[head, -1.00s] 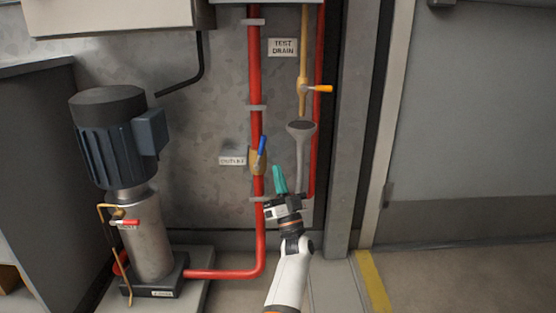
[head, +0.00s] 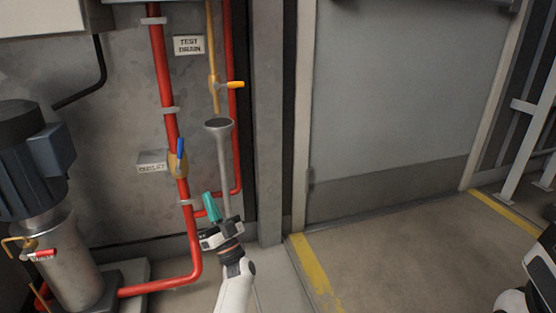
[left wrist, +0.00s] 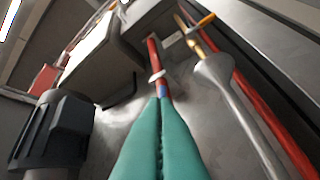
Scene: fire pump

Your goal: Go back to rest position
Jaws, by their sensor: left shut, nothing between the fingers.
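My left gripper (head: 212,205) has teal fingers and shows low in the head view, in front of the wall pipes. Its fingers are shut together with nothing between them, as the left wrist view (left wrist: 159,105) also shows. It appears apart from the outlet valve, whose blue lever (head: 180,152) points up along the red pipe. The left wrist view looks up past the fingers to the red pipe, which they partly cover. At the right edge of the head view, a white and black part of my own body shows; my right gripper is not visible.
A pump with a dark motor (head: 24,165) stands at left. A grey drain funnel (head: 219,130) hangs below the yellow-handled test drain valve (head: 234,84). A grey door (head: 400,90) stands at right. The floor (head: 420,240) before it is clear.

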